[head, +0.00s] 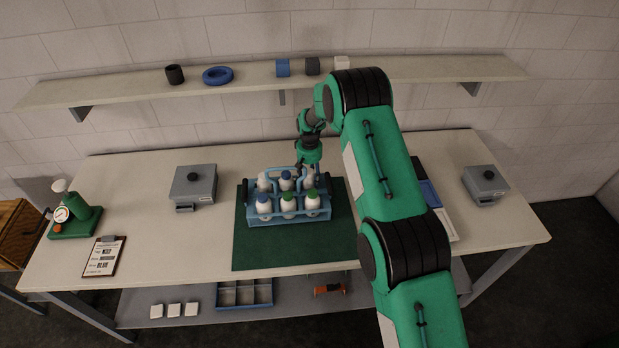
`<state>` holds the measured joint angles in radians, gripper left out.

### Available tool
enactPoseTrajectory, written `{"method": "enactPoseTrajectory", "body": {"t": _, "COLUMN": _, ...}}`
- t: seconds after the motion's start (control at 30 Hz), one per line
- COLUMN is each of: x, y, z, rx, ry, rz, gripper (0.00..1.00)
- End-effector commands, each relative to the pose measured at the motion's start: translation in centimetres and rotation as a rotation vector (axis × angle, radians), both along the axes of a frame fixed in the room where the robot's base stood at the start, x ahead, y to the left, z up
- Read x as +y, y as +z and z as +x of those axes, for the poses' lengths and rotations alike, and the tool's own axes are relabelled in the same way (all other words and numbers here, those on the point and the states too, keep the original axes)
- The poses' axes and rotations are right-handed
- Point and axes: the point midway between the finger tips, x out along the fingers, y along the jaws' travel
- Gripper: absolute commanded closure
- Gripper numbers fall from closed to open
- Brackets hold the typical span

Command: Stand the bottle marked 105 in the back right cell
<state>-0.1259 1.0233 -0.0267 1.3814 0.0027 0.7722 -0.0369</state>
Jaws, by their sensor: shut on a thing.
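A blue bottle carrier (290,217) with a handle and cells stands on a green mat (291,250) in the middle of the table. My gripper (304,168) points down over the back right cell, shut on a bottle (308,181) there. Its base is hidden, and no bottle marking is legible.
Grey lidded boxes stand left (193,185) and right (485,184) of the mat. A green gauge device (76,215) and a clipboard (104,256) are at far left. A shelf (130,95) with small items runs along the wall behind. My arm hides part of the table's right side.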

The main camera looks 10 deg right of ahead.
Motion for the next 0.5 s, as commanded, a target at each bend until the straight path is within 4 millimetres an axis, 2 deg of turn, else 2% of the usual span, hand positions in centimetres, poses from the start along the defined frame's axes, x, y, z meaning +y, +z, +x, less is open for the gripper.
{"method": "enactPoseTrajectory", "body": {"t": 0.5, "x": -0.01, "y": -0.86, "z": -0.06, "rx": 0.001, "ry": 0.000, "rz": 0.000, "gripper": 0.94}}
